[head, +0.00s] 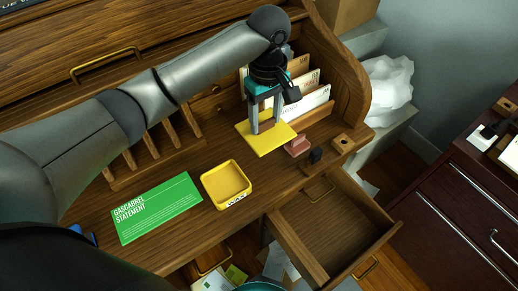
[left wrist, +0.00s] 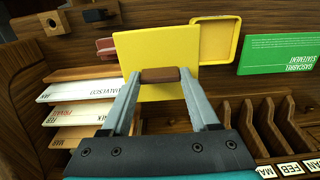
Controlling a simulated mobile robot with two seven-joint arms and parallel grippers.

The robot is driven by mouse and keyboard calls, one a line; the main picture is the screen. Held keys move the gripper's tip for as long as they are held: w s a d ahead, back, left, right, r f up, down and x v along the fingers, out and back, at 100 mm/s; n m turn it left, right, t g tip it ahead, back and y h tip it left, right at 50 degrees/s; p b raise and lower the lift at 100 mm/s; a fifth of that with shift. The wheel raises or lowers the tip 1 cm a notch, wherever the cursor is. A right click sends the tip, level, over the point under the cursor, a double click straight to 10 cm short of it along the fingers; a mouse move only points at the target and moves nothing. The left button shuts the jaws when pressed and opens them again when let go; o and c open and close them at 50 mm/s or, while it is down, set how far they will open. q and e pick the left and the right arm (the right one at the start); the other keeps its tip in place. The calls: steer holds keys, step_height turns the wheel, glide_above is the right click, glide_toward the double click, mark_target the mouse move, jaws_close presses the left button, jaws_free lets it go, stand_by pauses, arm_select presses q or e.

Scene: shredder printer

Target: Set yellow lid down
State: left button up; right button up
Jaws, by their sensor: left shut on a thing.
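The yellow lid (head: 265,147) is a flat square plate with a brown handle (left wrist: 160,75) on top. My left gripper (head: 265,128) is shut on this handle, and the lid also shows in the left wrist view (left wrist: 157,48). The lid is at the back right of the desk, in front of the letter slots; I cannot tell whether it touches the desktop. The open yellow box (head: 218,172) stands apart from it, nearer the front edge, and also shows in the left wrist view (left wrist: 236,40).
A red stamp (head: 297,146), a dark round-topped object (head: 316,155) and a small wooden block (head: 342,145) stand right of the lid. A green statement (head: 157,207) lies left of the box. Envelopes (head: 310,98) stand behind. An open drawer (head: 335,235) juts out below.

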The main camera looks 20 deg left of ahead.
arm_select(q)
step_height(320, 180, down, 14)
steer(key=b, duration=0.4)
steer(key=shift+f, duration=0.4)
steer(key=o, duration=1)
steer(key=shift+d, duration=0.1)
steer(key=o, duration=0.3)
steer(key=shift+o, duration=0.2)
arm_select(e)
steer(key=f, duration=0.1)
steer(key=w+d+f, duration=0.1)
steer(key=f, duration=0.2)
steer(key=shift+w+d+f, duration=0.15)
steer(key=shift+d+f, duration=0.05)
steer(key=shift+f, duration=0.05)
steer(key=shift+a, duration=0.1)
